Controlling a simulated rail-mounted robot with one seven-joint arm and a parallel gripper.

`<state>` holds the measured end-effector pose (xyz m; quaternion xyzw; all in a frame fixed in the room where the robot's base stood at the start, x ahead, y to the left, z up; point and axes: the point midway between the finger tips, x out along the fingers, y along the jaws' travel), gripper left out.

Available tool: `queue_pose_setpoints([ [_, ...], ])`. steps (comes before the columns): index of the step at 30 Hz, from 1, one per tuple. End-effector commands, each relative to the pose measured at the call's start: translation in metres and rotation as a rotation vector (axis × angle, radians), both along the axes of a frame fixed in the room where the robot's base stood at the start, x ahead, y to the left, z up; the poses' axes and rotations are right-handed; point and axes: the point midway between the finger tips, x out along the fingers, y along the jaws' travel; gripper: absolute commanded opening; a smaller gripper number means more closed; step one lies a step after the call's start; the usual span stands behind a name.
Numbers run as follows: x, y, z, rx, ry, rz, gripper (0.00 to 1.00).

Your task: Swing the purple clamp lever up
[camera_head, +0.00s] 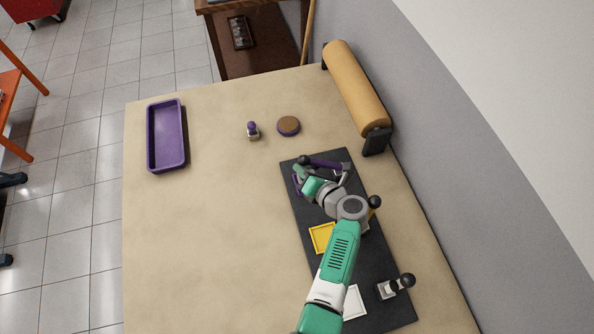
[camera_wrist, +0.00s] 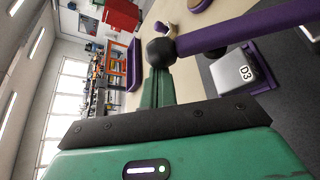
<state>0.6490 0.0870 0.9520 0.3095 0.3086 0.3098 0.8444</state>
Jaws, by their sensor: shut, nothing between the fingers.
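The purple clamp lever (camera_head: 327,163) is a purple bar with a black ball knob (camera_head: 304,159) at its left end, at the far end of the dark mat. The lever also shows in the wrist view (camera_wrist: 225,34), crossing the upper right, with its knob (camera_wrist: 161,51) by my finger. A grey block marked D3 (camera_wrist: 240,76) sits on a purple base below the lever. My gripper (camera_head: 302,174) is shut and empty, just on the near side of the knob. Its green finger shows in the wrist view (camera_wrist: 158,88). I cannot tell whether finger and knob touch.
The dark mat (camera_head: 290,200) also carries a yellow frame (camera_head: 321,238), a white plate (camera_head: 354,303) and another clamp with a black knob (camera_head: 408,280). A tan roll (camera_head: 355,85) stands along the wall side. A purple tray (camera_head: 151,145) lies left. The table's left half is mostly clear.

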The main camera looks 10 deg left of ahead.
Motion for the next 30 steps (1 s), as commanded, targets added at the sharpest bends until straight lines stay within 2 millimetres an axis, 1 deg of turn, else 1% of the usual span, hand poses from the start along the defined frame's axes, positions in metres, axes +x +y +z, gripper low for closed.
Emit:
queue_pose_setpoints([
  [1,0.001,-0.002,0.007,0.0,-0.001,-0.001,0.0],
  [9,0.005,-0.008,0.014,0.0,0.0,0.0,0.0],
  [25,0.005,-0.009,0.014,-0.001,0.0,0.0,0.0],
  [28,0.001,-0.014,0.017,-0.001,0.0,-0.002,0.0],
  [30,-0.006,-0.022,0.023,-0.001,0.0,-0.002,0.0],
])
